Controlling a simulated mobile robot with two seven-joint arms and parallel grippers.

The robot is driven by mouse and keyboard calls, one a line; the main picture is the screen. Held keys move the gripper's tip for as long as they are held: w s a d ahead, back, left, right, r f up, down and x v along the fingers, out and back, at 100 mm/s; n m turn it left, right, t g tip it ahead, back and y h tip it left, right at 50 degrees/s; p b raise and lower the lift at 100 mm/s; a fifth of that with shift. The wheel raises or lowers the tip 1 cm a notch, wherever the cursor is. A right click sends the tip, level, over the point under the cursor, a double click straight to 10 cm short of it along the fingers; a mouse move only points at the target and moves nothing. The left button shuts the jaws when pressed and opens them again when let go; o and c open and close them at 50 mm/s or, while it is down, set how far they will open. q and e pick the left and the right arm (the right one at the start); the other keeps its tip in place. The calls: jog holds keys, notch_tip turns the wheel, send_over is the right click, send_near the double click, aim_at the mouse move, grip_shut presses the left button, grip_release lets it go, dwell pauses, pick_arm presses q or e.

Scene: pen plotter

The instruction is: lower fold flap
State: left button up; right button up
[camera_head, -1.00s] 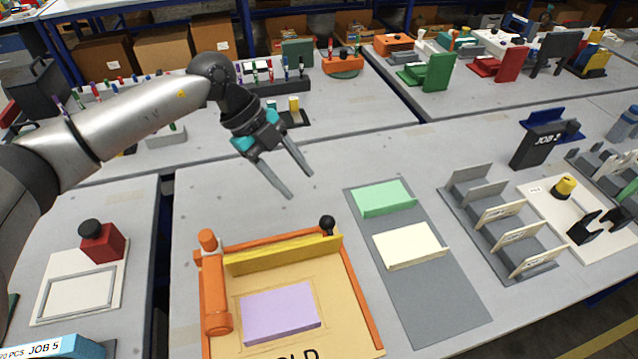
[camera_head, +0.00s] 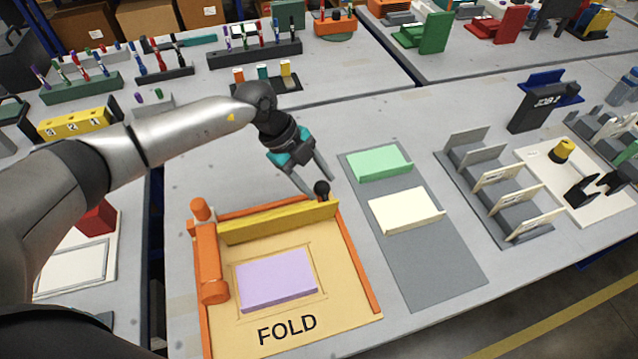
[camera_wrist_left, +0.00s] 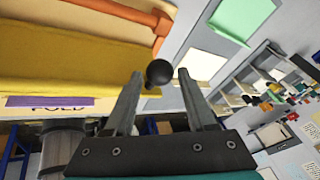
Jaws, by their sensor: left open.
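The fold station (camera_head: 340,270) is a tan board with orange side rails, marked FOLD. Its yellow flap (camera_head: 275,223) stands raised along the back edge. A black ball knob (camera_head: 321,188) sits at the flap's right end. A purple block of sheets (camera_head: 276,280) lies on the board in front of the flap. My left gripper (camera_head: 316,188) is open with its fingers pointing down at the knob. In the left wrist view the knob (camera_wrist_left: 159,73) shows between and just past the fingertips; I cannot tell whether they touch it. The yellow flap (camera_wrist_left: 70,65) fills the left there. My right gripper is not in view.
A grey mat (camera_head: 430,270) with a green tray (camera_head: 379,163) and a cream tray (camera_head: 405,209) lies right of the station. A grey slotted rack (camera_head: 500,190) stands farther right. An orange roller (camera_head: 209,262) stands at the board's left edge.

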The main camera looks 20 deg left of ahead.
pick_arm(q)
jog(key=shift+d+f, duration=0.2)
jog(key=shift+f, duration=0.25)
grip_shut()
dwell(1.2)
